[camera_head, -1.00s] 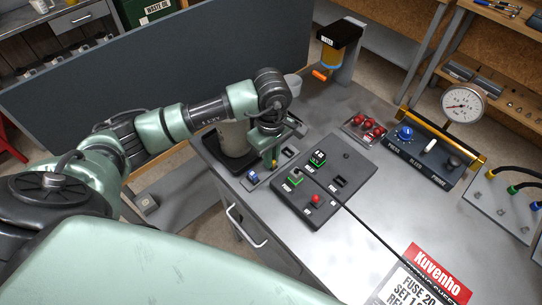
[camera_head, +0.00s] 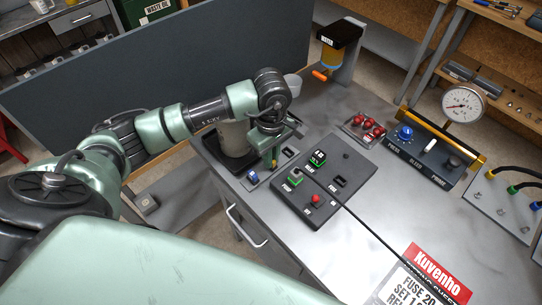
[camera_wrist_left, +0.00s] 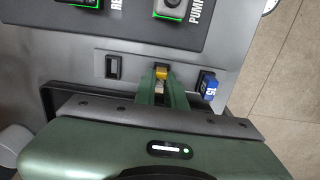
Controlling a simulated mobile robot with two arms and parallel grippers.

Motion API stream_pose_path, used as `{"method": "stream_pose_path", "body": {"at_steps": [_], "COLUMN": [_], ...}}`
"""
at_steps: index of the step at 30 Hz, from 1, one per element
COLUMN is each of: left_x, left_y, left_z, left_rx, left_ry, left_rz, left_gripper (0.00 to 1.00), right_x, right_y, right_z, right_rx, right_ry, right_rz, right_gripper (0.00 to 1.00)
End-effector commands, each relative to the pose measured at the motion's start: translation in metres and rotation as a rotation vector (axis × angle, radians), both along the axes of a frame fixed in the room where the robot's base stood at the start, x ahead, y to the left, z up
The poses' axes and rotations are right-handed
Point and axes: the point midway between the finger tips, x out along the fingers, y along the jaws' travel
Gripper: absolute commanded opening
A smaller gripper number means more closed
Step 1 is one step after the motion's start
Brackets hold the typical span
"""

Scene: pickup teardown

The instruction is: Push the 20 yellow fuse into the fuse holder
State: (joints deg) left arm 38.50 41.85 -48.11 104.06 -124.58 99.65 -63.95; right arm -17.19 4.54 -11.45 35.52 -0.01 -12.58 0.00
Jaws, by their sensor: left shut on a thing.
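My left gripper (camera_head: 273,162) is shut on the yellow fuse (camera_wrist_left: 161,73), a small yellow block that shows between the green fingertips in the left wrist view. In the head view the yellow fuse (camera_head: 274,164) is a small spot at the fingertips, low over the front strip of the bench. A blue fuse marked 15 (camera_wrist_left: 208,84) sits on one side of the gripper. A dark empty slot (camera_wrist_left: 113,66) is on the other side. My right gripper is out of view.
A dark control panel (camera_head: 333,203) with green-lit switches and a red button lies just beyond the strip. A black cable runs across the bench to a red and white sign (camera_head: 440,272). A grey-white cylinder (camera_head: 234,140) stands close to my left arm.

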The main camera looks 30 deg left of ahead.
Motion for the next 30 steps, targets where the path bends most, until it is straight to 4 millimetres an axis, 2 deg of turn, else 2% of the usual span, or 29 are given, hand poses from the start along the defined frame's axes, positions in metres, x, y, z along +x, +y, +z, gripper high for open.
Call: {"method": "stream_pose_path", "body": {"at_steps": [13, 30], "left_x": [0.0, 0.0], "left_y": [0.0, 0.0], "left_z": [0.002, 0.019], "left_rx": [0.0, 0.0], "left_ry": [0.0, -0.001], "left_rz": [0.0, 0.0], "left_gripper": [0.0, 0.0], "right_x": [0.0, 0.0], "right_y": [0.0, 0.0], "right_z": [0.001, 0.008], "right_rx": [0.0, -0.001], "right_ry": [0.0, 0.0], "right_rz": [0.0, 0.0], "right_gripper": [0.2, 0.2]}}
